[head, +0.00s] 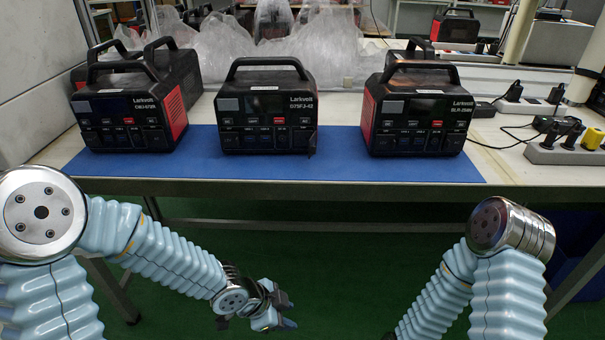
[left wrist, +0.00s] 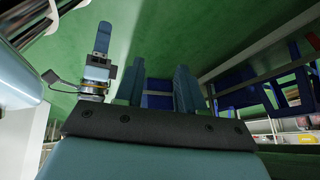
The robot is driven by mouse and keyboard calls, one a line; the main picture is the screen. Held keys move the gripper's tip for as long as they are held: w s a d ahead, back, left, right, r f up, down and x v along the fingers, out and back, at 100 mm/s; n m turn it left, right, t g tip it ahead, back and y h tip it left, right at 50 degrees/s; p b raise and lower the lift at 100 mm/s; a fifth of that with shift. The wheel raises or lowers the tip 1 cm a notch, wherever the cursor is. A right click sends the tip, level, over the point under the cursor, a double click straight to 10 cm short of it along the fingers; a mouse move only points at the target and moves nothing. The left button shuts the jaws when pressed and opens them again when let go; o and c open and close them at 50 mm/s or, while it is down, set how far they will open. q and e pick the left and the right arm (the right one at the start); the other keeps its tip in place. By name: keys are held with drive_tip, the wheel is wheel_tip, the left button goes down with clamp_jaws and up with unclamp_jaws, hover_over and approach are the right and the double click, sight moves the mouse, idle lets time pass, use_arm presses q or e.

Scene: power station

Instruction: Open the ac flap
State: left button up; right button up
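Three black power stations stand in a row on the blue mat (head: 220,170): one at the left (head: 128,108), one in the middle (head: 265,108) and one at the right (head: 418,108). Each front has a row of ports with small covers; the AC flaps are too small to tell apart clearly. A small dark piece (head: 312,144) shows at the middle station's lower right edge. My left gripper (head: 286,311) is open and empty, low in front of the table and below its edge. Its parted fingers also show in the left wrist view (left wrist: 160,92). My right gripper is mostly out of the head view.
The table's front edge (head: 300,190) runs between my arms and the stations. Power strips and plugs (head: 565,150) with cables lie at the right. Plastic-wrapped items (head: 225,50) stand behind. The mat in front of the stations is clear.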

sight(313, 147)
use_arm(q)
wheel_tip(313, 147, up, 34)
drive_tip(key=w+m+t+b, duration=0.2)
drive_tip(key=m+t+b, duration=0.5)
drive_tip(key=m+t, duration=1.25)
drive_tip(key=w+d+m+g, duration=0.1)
drive_tip(key=w, duration=0.3)
drive_tip(key=w+d+m+g, duration=0.1)
drive_tip(key=w+d+g, duration=0.1)
drive_tip(key=w, duration=0.2)
drive_tip(key=w+d+m+g, duration=0.1)
drive_tip(key=w+m+g, duration=0.1)
drive_tip(key=w, duration=0.2)
drive_tip(key=shift+w+d+f, duration=0.1)
drive_tip(key=shift+w+d, duration=0.05)
drive_tip(key=shift+d, duration=0.25)
clamp_jaws()
